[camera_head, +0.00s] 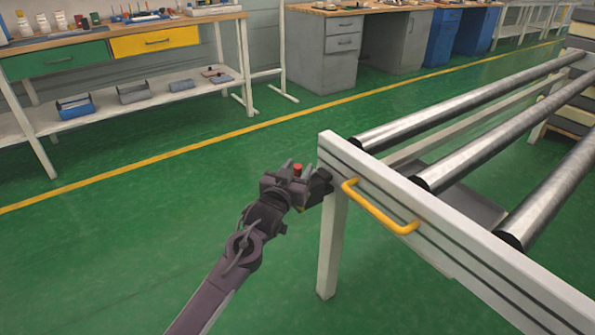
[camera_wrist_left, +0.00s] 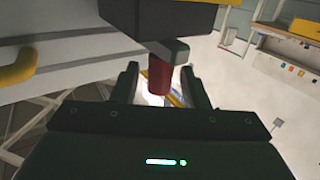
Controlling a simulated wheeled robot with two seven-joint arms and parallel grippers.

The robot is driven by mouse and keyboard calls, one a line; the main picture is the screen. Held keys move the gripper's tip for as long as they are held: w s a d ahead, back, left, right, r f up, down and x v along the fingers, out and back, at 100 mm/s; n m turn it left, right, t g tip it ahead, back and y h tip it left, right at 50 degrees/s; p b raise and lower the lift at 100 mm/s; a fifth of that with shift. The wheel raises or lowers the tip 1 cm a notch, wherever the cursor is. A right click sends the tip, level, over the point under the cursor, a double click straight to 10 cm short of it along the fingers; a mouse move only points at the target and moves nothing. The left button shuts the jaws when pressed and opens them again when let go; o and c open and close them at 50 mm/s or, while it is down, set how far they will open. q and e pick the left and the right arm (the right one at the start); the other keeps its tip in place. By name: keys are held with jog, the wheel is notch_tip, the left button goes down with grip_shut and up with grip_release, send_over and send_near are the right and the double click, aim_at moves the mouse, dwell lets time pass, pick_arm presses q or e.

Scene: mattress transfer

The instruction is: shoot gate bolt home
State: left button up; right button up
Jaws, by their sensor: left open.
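The gate bolt is a dark block (camera_head: 319,186) at the near left corner of the white roller frame, with a red knob (camera_head: 297,169) to its left. In the left wrist view the red knob (camera_wrist_left: 159,76) hangs from a dark arm below the black bolt housing (camera_wrist_left: 160,16). My left gripper (camera_head: 290,177) is at the knob, just left of the frame post. Its two fingers stand open on either side of the knob, with a gap visible at each side. The gripper partly hides the bolt in the head view. My right gripper is not in view.
The white roller frame (camera_head: 360,168) carries several steel rollers (camera_head: 480,148) and a yellow handle (camera_head: 380,208) right of the bolt. A workbench (camera_head: 120,37) stands at the back left and grey cabinets (camera_head: 335,52) at the back. The green floor (camera_head: 130,240) around my left arm is clear.

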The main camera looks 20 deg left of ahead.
pick_arm(q)
jog(key=shift+w, duration=0.2)
jog(key=shift+c, duration=0.3)
grip_shut()
jog(key=shift+w+d, duration=1.15)
jog(key=shift+w, duration=0.3)
jog(key=shift+r, duration=0.1)
jog(key=shift+c, duration=0.9)
grip_release()
jog(key=shift+o, duration=1.2)
jog(key=shift+w+d, duration=0.1)
jog(key=shift+d, duration=0.05)
